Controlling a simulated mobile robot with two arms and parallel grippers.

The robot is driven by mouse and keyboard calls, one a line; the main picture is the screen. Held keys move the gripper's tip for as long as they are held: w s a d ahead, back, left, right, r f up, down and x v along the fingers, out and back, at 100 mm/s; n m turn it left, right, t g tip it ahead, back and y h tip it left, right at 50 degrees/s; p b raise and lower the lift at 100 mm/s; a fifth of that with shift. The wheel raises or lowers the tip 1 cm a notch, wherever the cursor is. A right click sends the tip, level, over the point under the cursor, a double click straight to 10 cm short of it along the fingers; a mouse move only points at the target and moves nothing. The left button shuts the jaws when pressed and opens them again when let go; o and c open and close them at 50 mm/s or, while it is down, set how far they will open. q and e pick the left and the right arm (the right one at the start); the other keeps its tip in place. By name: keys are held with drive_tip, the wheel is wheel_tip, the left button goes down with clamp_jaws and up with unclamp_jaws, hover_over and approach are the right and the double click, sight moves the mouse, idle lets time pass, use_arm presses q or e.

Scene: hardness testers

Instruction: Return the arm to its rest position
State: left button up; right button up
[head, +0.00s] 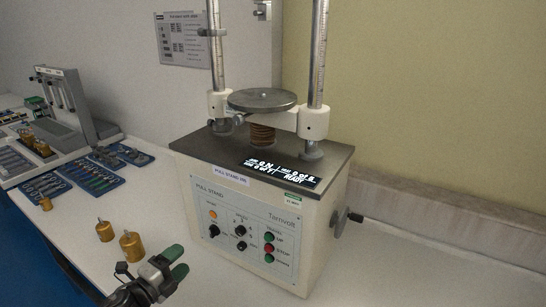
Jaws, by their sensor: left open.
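My left gripper (178,262) is at the bottom of the head view, with dark jaws and green fingertip pads. It is open, with nothing seen between its fingers. It is just right of and nearer than two brass weights, and in front of the lower left of the pull stand (262,225). The stand is a cream box with a dark top, two upright columns and a round metal plate (262,99). Its display (279,172) is lit and reads READY. My right gripper is not in view.
One brass weight (131,246) and another (105,231) stand on the white bench (85,225); a smaller one (46,204) is further left. Blue tool trays (90,178) and a grey device (65,110) stand at the left. The bench right of the stand looks clear.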

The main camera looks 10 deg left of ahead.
use_arm(q)
drive_tip(key=s+d+f+n+g+y, duration=0.1)
drive_tip(key=s+d+n+g+y, duration=0.1)
drive_tip(key=s+n, duration=0.2)
drive_tip(key=s+d+f+n+g+y, duration=0.2)
drive_tip(key=s+n+y, duration=0.1)
drive_tip(key=n, duration=0.3)
drive_tip(key=s+d+f+n+g+y, duration=0.2)
drive_tip(key=s+d+n, duration=0.1)
drive_tip(key=s+n, duration=0.2)
drive_tip(key=shift+s+f+y, duration=0.2)
drive_tip(key=shift+s+y, duration=0.1)
drive_tip(key=shift+y, duration=0.1)
drive_tip(key=s+d+n+g+h, duration=0.1)
drive_tip(key=s+d+n+g, duration=0.2)
drive_tip(key=s, duration=0.5)
drive_tip(key=s+d+n+g+h, duration=0.1)
drive_tip(key=s+d+n+g, duration=0.1)
drive_tip(key=s+d+g, duration=0.4)
wheel_tip(320, 180, down, 26)
drive_tip(key=s+a, duration=0.2)
drive_tip(key=s+a+f+g, duration=0.1)
drive_tip(key=s+a+f, duration=0.2)
drive_tip(key=s+f, duration=1.2)
drive_tip(key=shift+s+f+m, duration=0.4)
drive_tip(key=shift+s, duration=0.2)
